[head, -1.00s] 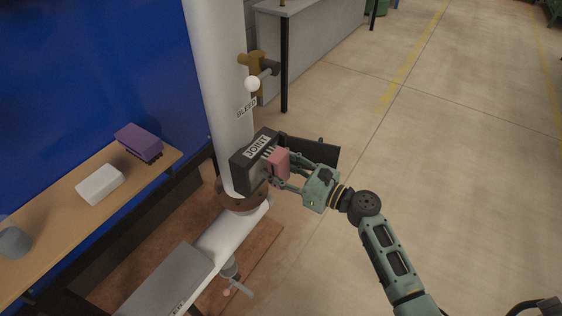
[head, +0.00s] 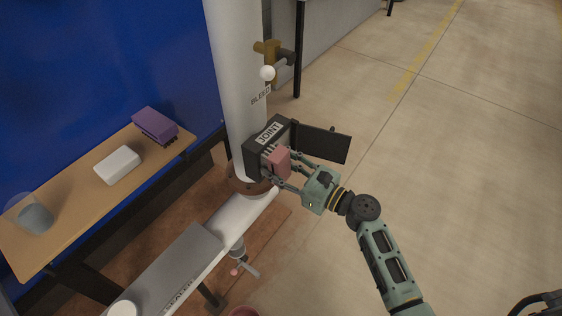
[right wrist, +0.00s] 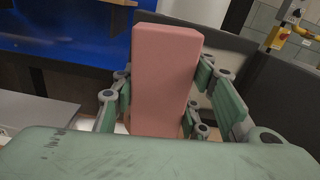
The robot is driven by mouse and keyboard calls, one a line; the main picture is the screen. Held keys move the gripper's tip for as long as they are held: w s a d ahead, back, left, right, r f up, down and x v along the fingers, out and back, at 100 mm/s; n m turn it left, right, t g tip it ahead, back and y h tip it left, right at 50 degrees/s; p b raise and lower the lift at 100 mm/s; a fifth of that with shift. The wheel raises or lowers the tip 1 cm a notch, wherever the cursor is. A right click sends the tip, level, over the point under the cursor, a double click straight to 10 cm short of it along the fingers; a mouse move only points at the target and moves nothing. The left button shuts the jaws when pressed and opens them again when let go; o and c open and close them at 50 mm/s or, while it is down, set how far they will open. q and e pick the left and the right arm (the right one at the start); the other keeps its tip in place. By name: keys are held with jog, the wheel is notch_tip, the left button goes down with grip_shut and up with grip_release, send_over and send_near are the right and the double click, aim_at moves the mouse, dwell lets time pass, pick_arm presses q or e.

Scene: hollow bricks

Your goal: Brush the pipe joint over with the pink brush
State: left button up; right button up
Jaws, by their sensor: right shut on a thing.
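My right gripper (head: 284,170) is shut on the pink brush (head: 278,162), a plain pink block. The brush is at the near open side of the dark box marked JOINT (head: 267,137), whose dark door (head: 322,144) stands open to the right. The box sits on the white upright pipe (head: 240,70); the pipe joint inside is mostly hidden by the brush and fingers. Whether the brush touches it I cannot tell. In the right wrist view the brush (right wrist: 165,80) stands between the green fingers, with dark panels behind.
A brass valve (head: 268,47) juts from the pipe above. A grey box marked SEALER (head: 175,270) lies below. Floor on the right is clear.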

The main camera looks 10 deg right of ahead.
jog(key=shift+w+d+b, duration=0.5)
jog(key=shift+w+d, duration=0.7)
jog(key=shift+d, duration=0.05)
jog(key=p+v, duration=0.1)
jog(key=v, duration=0.8)
